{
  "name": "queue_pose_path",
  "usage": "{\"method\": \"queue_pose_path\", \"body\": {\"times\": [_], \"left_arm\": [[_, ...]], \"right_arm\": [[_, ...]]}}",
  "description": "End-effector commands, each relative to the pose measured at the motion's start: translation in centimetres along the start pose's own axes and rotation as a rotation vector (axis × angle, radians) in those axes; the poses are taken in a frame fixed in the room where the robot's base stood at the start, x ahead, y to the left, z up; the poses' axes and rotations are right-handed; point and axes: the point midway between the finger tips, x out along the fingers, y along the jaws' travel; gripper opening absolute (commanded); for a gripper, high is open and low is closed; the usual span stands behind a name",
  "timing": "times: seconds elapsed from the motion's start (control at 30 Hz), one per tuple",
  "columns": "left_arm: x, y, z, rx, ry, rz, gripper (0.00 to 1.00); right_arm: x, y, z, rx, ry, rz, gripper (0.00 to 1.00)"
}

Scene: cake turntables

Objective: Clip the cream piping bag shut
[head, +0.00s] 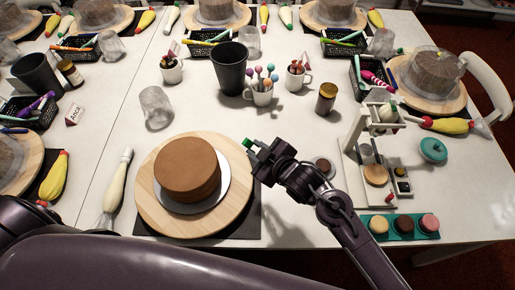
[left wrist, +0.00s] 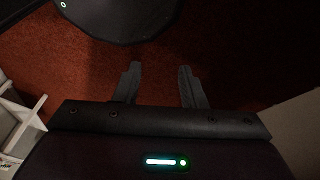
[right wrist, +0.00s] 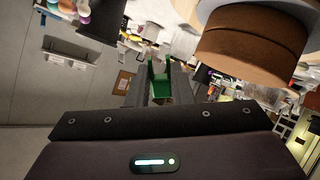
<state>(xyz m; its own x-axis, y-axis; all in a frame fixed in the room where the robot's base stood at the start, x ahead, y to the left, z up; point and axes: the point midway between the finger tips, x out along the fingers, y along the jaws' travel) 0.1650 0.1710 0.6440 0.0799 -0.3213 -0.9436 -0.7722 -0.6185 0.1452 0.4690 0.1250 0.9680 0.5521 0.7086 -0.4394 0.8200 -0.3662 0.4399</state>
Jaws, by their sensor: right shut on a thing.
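The cream piping bag (head: 119,185) lies on the table left of the wooden turntable (head: 150,207), its narrow end away from me. My right gripper (head: 256,154) is shut on a small green clip (head: 247,142), above the right edge of the turntable. The clip also shows between the fingers in the right wrist view (right wrist: 160,84). The chocolate cake (head: 187,167) stands between this gripper and the bag. My left gripper (left wrist: 158,86) is open and empty over red floor in the left wrist view; it does not show in the head view.
A clear tumbler (head: 156,107), a black cup (head: 229,68) and a mug of cake pops (head: 261,92) stand behind the turntable. A white stand (head: 356,150) and a tray of macarons (head: 400,235) are on the right. My left arm covers the near table edge.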

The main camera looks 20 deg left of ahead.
Motion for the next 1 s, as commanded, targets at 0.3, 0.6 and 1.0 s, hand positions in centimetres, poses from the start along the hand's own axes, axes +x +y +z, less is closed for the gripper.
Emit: {"method": "queue_pose_path", "body": {"times": [0.3,0.6,1.0], "left_arm": [[-9.0,1.7,4.8,0.169,-0.099,-0.030,0.37],[-15.6,3.9,6.9,0.224,-0.153,-0.005,0.37],[-16.7,-2.0,-4.8,0.562,0.064,0.060,0.37]], "right_arm": [[0.0,0.0,0.0,0.000,0.000,0.000,0.07],[0.0,0.0,0.0,0.000,0.000,0.000,0.07],[0.0,0.0,0.0,0.000,0.000,0.000,0.07]]}}
